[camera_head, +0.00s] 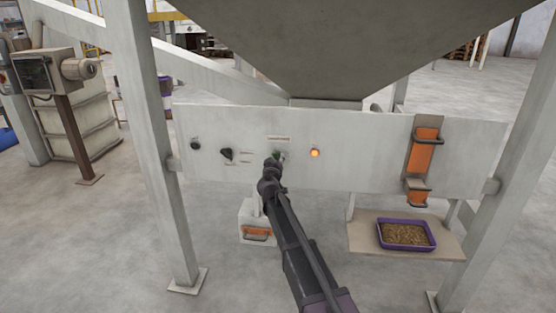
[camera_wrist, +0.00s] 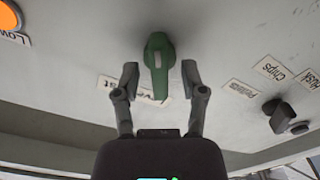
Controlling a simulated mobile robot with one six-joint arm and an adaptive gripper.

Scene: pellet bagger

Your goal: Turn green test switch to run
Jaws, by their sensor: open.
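The green test switch (camera_wrist: 157,62) is on the pale panel, with its handle pointing down in the wrist view. A white label, partly hidden, lies behind it. My gripper (camera_wrist: 159,78) is open, with one finger on each side of the green handle and a visible gap on both sides. In the head view my gripper (camera_head: 275,160) is at the middle of the panel and covers most of the switch; a bit of green (camera_head: 276,155) shows there.
A lit orange lamp (camera_head: 315,153) is right of my gripper. A black selector knob (camera_head: 226,153) and a black button (camera_head: 195,145) are to its left. An orange handled unit (camera_head: 423,155) is at the panel's right. A purple tray of pellets (camera_head: 432,247) sits below. Frame posts flank the panel.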

